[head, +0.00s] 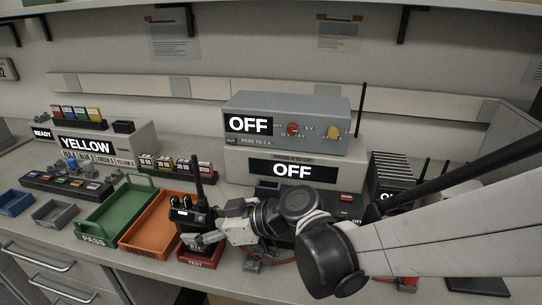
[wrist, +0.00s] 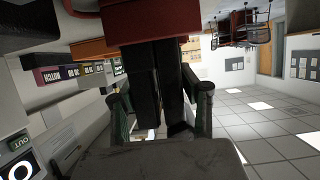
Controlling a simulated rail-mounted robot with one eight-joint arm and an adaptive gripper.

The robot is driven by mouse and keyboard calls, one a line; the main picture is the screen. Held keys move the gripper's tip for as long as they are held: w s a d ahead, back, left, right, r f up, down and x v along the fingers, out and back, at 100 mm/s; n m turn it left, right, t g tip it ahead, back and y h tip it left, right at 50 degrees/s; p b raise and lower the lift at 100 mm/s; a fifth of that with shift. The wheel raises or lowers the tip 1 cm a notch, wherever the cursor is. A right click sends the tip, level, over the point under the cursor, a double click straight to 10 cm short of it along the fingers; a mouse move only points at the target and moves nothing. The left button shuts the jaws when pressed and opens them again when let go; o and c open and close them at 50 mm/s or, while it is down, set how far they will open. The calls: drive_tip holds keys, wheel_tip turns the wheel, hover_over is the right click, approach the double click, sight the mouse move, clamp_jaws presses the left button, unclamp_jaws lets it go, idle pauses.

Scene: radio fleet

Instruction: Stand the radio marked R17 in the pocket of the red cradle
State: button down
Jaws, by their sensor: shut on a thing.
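A black radio (head: 188,216) stands upright with its antenna up in the head view. My gripper (head: 212,238) is shut on it from the right. The red cradle (head: 197,263), with a white TEST label on its front, is directly below the radio. The radio's lower end meets or overlaps the cradle's top; I cannot tell whether it is seated in the pocket. In the wrist view the cradle (wrist: 150,22) is a red block at the top, with dark upright shapes between it and my gripper (wrist: 160,105). No R17 mark is readable.
An orange tray (head: 134,247) and a green PASS tray (head: 84,228) stand left of the cradle. Grey test boxes reading OFF (head: 290,128) stand behind my arm. The bench's front edge is close to the cradle.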

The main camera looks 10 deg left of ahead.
drive_tip(key=shift+f+b, duration=0.3)
drive_tip(key=shift+f, duration=0.1)
drive_tip(key=c, duration=1)
unclamp_jaws()
drive_tip(key=shift+d, duration=0.1)
drive_tip(key=v, duration=1.2)
drive_tip(key=shift+r, duration=0.1)
drive_tip(key=s+d+r+m+t+h+p, duration=0.1)
drive_tip(key=d+r+m+t+h+p, duration=0.1)
drive_tip(key=d+m, duration=0.4)
drive_tip(key=s+d+r+m+t+h+p, duration=0.1)
drive_tip(key=d+m+h, duration=0.5)
drive_tip(key=d, duration=1)
drive_tip(key=s+d+r+m+t+h+p, duration=0.1)
drive_tip(key=d+r+m+t+h+p, duration=0.3)
drive_tip(key=d, duration=0.8)
drive_tip(key=m+h+p, duration=0.1)
drive_tip(key=m+p, duration=0.1)
drive_tip(key=p, duration=0.1)
drive_tip(key=shift+s+r+h, duration=0.2)
drive_tip(key=shift+h, duration=0.1)
